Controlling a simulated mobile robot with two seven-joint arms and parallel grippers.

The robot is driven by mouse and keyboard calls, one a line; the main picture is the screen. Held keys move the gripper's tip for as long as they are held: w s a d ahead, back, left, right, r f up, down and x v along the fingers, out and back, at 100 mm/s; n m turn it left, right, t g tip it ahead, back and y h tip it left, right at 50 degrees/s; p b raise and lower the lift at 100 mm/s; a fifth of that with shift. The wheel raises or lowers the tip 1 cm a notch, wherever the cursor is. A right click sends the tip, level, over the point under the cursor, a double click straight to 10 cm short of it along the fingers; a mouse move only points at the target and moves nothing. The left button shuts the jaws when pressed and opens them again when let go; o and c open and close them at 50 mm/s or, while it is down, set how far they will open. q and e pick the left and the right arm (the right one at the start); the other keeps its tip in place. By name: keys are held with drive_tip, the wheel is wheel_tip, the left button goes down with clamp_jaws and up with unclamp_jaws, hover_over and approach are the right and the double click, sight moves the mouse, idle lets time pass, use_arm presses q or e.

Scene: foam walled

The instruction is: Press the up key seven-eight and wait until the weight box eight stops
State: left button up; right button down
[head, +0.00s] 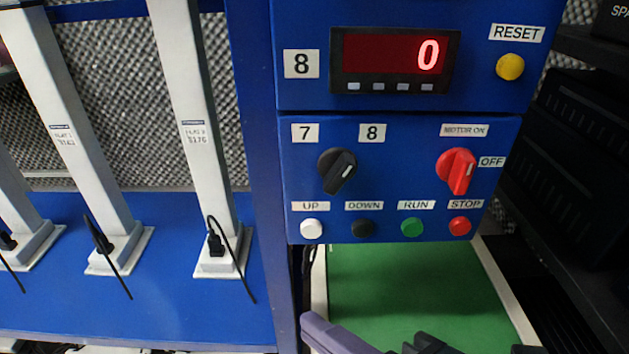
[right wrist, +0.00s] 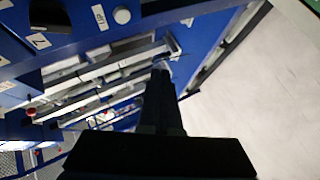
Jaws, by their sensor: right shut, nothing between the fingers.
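The up key (head: 311,228) is a round white button under the UP label, at the lower left of the blue control panel (head: 400,130). The black seven-eight selector (head: 337,170) above it has its white mark turned toward the 8 label. The red display (head: 395,60) beside the upper 8 label reads 0. In the right wrist view the up key (right wrist: 122,16) shows at the top. My right gripper (right wrist: 161,72) is shut and empty, its tips apart from the key in the picture. I cannot make out weight box eight. My left gripper is not in view.
Black DOWN (head: 362,228), green RUN (head: 412,227) and red STOP (head: 460,226) buttons sit right of the up key. A red motor switch (head: 457,171) and yellow RESET button (head: 510,67) are higher. White posts (head: 200,130) stand left; a green surface (head: 420,290) lies below.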

sight(311, 229)
drive_tip(key=shift+w, duration=0.1)
drive_tip(key=w+b, duration=0.3)
drive_tip(key=w, duration=0.5)
drive_tip(key=shift+w, duration=0.3)
drive_tip(key=shift+w, duration=0.1)
idle(1.9)
drive_tip(key=shift+w, duration=0.35)
